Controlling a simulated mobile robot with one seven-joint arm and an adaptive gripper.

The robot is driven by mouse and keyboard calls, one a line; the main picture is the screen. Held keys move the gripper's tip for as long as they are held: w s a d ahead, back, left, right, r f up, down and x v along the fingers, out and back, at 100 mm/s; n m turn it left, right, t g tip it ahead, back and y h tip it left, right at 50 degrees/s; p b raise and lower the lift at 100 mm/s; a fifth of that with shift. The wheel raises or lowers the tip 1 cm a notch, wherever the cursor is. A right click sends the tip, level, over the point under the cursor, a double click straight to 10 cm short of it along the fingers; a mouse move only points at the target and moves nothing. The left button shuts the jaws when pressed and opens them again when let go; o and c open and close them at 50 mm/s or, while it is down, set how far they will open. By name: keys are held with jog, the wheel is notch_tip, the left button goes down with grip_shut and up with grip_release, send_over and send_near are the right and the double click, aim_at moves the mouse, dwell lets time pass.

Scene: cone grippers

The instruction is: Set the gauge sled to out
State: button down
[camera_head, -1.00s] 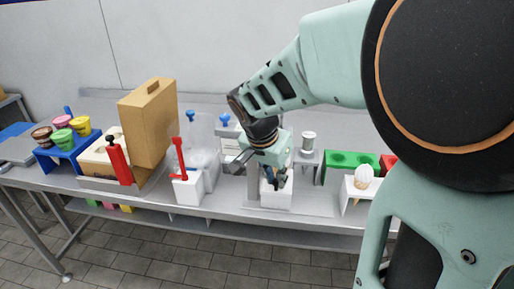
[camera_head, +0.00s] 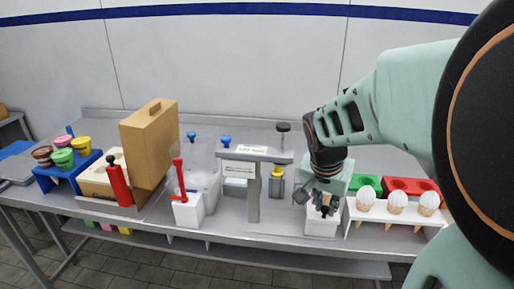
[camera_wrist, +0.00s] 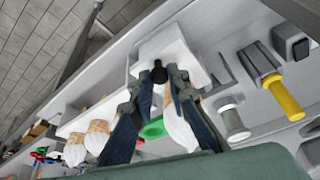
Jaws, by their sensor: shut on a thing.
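The gauge sled looks to be the white block (camera_head: 322,226) near the front of the bench, right of a grey gauge frame (camera_head: 254,200) with a label on top. In the wrist view the white block (camera_wrist: 172,45) carries a small black knob (camera_wrist: 158,75). My gripper (camera_head: 325,210) points down over the block; in the wrist view my gripper (camera_wrist: 158,82) has one finger on each side of the knob and is shut on it. The block stands clear of the frame's post. The fingers hide part of the block's top.
A white stand (camera_head: 398,218) with three cones (camera_head: 397,203) is close on the right, with green (camera_head: 366,187) and red (camera_head: 410,188) holders behind. A yellow-collared cylinder (camera_head: 277,183) stands left of my gripper. A red lever (camera_head: 179,178) on a white box is farther left.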

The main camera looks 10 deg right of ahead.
jog(key=shift+d, duration=0.25)
jog(key=c, duration=1.9)
grip_release()
jog(key=shift+d, duration=0.1)
